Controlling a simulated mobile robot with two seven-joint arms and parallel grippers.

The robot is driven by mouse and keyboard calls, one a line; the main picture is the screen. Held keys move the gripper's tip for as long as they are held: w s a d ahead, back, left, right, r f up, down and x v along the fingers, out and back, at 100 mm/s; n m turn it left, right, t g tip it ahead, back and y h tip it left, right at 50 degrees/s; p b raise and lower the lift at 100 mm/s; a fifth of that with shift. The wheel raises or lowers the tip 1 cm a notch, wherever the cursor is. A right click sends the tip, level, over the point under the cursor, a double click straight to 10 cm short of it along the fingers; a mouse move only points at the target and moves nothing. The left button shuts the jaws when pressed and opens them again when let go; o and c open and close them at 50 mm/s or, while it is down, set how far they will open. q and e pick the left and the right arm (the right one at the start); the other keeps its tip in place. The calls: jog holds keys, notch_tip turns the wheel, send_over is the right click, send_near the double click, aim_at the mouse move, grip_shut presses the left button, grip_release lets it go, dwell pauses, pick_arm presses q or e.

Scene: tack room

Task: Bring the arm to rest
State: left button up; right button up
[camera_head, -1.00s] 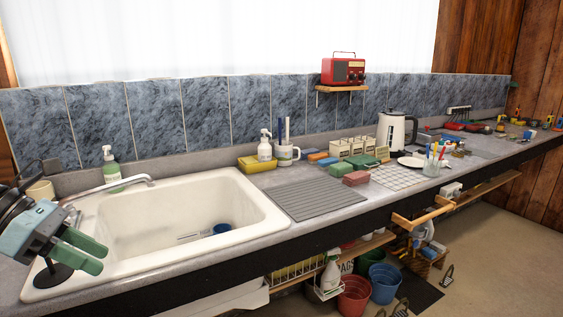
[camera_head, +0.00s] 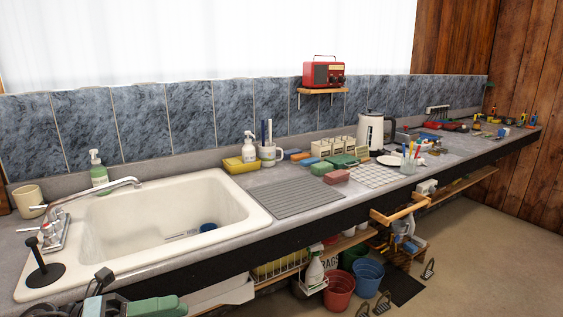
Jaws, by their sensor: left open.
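My left gripper (camera_head: 160,306) shows at the bottom left edge of the head view, in front of the counter and below the sink. Its green and dark parts are cut off by the picture's edge. It is open, and I see nothing held in it. My right gripper is not in view.
A beige mug (camera_head: 29,201) is behind. Below the counter are a red bucket (camera_head: 339,290) and a blue bucket (camera_head: 367,278).

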pick_arm(q)
jog(key=s+a+f+n+t+y+p, duration=0.1)
jog(key=s+f+n+t+y, duration=0.1)
jog(key=f+n+t+y, duration=0.5)
jog(key=s+f+n+t+y, duration=0.1)
jog(key=s+f+n, duration=0.1)
jog(key=f+n, duration=0.65)
jog(key=s+a+f+n+t+y+p, duration=0.1)
jog(key=s+f+n+t+y, duration=0.2)
jog(key=n, duration=0.8)
jog(key=s+f+n+g+y+p, duration=0.1)
jog(key=s+f+n+g+y, duration=0.4)
jog(key=s+f+n, duration=0.5)
jog(key=s+f+g, duration=0.1)
jog(key=s+f, duration=0.6)
jog(key=s, duration=0.3)
jog(key=shift+s+d+f+g+y, duration=0.2)
jog(key=shift+s+g+y, duration=0.1)
jog(key=shift+s+g, duration=0.1)
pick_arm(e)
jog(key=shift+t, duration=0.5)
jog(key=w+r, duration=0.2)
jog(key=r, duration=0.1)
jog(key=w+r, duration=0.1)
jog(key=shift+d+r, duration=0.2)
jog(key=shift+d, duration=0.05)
